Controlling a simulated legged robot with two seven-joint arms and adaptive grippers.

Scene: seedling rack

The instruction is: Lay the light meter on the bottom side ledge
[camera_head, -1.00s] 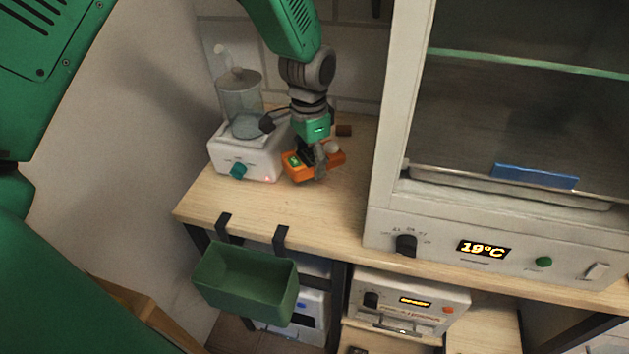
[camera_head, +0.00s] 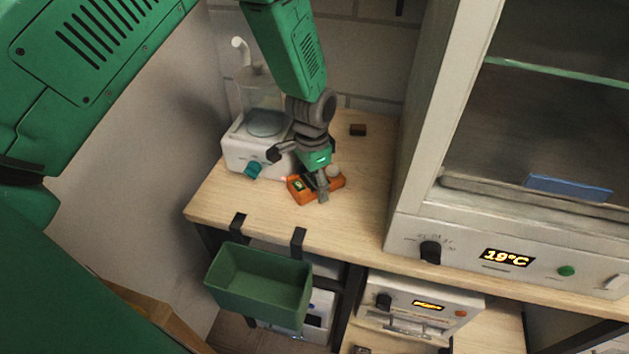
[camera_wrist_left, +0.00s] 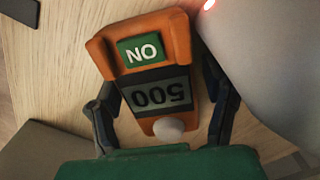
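The light meter (camera_head: 299,189) is an orange box with a green label, a dark display and a pale dome. In the left wrist view the light meter (camera_wrist_left: 150,75) lies between the two fingers, its display reading 500 upside down. Whether the meter touches the bench is hard to tell. A lower wooden shelf (camera_head: 495,330) shows below the bench at the right; I cannot tell whether it is the bottom side ledge. My right gripper is out of view.
A white appliance (camera_head: 240,150) with a clear jar stands behind left of the meter. A small brown block (camera_head: 358,130) lies behind. A green bin (camera_head: 262,288) hangs on the bench's front edge. A large cabinet (camera_head: 410,215) stands right; a smaller device (camera_head: 425,305) sits below.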

